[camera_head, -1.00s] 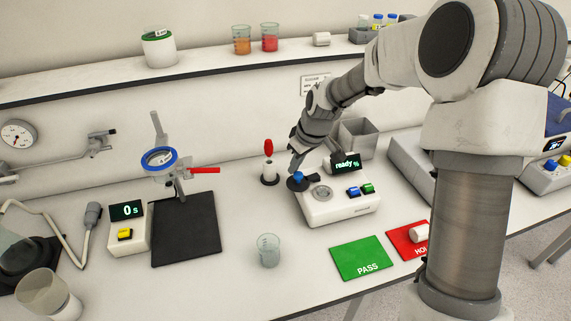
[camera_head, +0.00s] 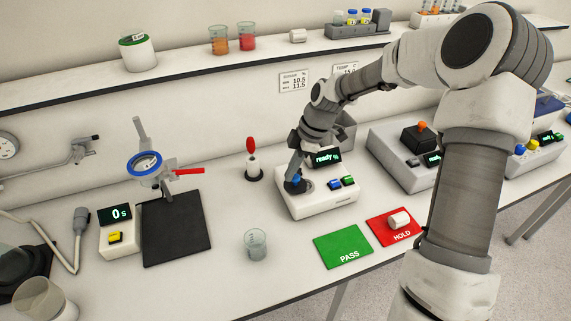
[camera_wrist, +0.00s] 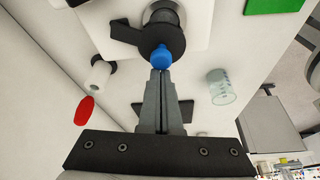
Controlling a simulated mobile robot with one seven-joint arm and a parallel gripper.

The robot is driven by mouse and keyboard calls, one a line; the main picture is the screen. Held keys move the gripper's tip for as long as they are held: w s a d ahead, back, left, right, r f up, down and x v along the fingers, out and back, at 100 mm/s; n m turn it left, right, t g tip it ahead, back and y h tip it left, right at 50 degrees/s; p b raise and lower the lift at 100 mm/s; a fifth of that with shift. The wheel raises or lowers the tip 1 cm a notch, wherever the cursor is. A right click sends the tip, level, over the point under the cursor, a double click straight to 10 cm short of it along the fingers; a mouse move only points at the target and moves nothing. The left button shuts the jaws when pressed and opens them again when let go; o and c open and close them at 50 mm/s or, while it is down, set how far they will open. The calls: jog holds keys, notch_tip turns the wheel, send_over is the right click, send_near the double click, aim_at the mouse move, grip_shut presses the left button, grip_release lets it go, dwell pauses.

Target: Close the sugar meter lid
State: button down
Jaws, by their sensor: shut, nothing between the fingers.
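The sugar meter (camera_head: 318,203) is a white box with a "ready %" display and blue and green buttons. Its dark lid (camera_head: 290,187) with a blue knob (camera_head: 297,181) sits on the meter's left top. In the wrist view the lid (camera_wrist: 150,42) has a dark arm reaching left, and its blue knob (camera_wrist: 161,57) is near the fingertips. The round grey well (camera_wrist: 165,14) shows partly beyond the lid, which seems to overlap only part of it. My gripper (camera_wrist: 161,72) is shut and empty, its tips at the knob; contact is hard to tell.
A red-topped tool (camera_head: 252,160) stands behind left of the meter. A clear beaker (camera_head: 255,244) stands in front left. The green PASS mat (camera_head: 343,246) and red HOLD mat (camera_head: 383,232) lie in front. A grey instrument (camera_head: 405,160) stands to the right.

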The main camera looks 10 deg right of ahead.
jog(key=n, duration=0.1)
jog(key=d+n+g+p, duration=0.1)
jog(key=n, duration=0.1)
jog(key=shift+s+d, duration=0.2)
jog(key=shift+d, duration=0.5)
dwell(0.3)
